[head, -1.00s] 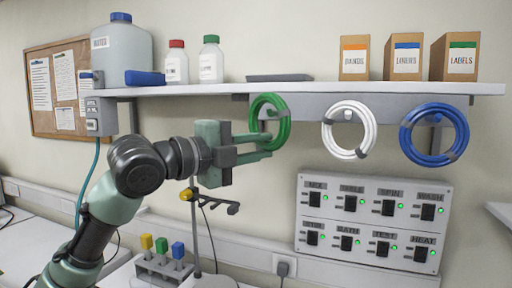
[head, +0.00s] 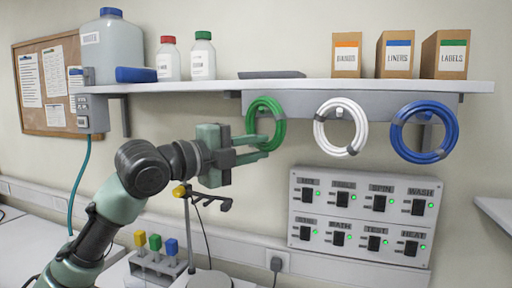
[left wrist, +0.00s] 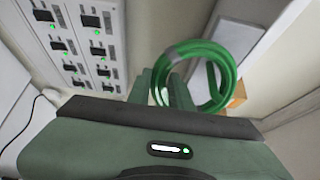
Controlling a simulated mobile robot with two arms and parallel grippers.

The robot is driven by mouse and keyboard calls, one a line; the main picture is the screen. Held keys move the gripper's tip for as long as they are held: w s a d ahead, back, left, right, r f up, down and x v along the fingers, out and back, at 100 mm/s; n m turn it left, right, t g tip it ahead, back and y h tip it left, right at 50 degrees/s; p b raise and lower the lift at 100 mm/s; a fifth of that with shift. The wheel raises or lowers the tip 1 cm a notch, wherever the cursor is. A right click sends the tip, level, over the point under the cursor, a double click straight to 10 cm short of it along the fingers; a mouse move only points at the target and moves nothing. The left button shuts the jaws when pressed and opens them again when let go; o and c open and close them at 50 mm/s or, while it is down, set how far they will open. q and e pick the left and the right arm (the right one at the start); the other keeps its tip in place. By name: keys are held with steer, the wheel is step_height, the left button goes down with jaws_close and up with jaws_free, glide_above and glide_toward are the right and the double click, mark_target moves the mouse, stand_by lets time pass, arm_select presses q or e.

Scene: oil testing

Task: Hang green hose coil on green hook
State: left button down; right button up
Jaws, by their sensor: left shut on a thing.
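The green hose coil (head: 281,125) is upright in front of the left end of the grey rail under the shelf, left of the white coil. My left gripper (head: 264,147) comes in from the left, shut on the coil's lower part. In the left wrist view the green coil (left wrist: 228,82) stands at the fingertips (left wrist: 168,85). The green hook cannot be made out clearly; I cannot tell whether the coil is around it. My right gripper is not in view.
The white coil (head: 321,133) and blue coil (head: 397,132) hang to the right on the rail (head: 380,105). Boxes and bottles stand on the shelf (head: 330,86) above. A switch panel (head: 362,246) is below. A rack with colored-capped tubes (head: 160,263) stands on the bench below my arm.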

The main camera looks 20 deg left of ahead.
arm_select(q)
steer(key=c, duration=1.2)
jaws_free()
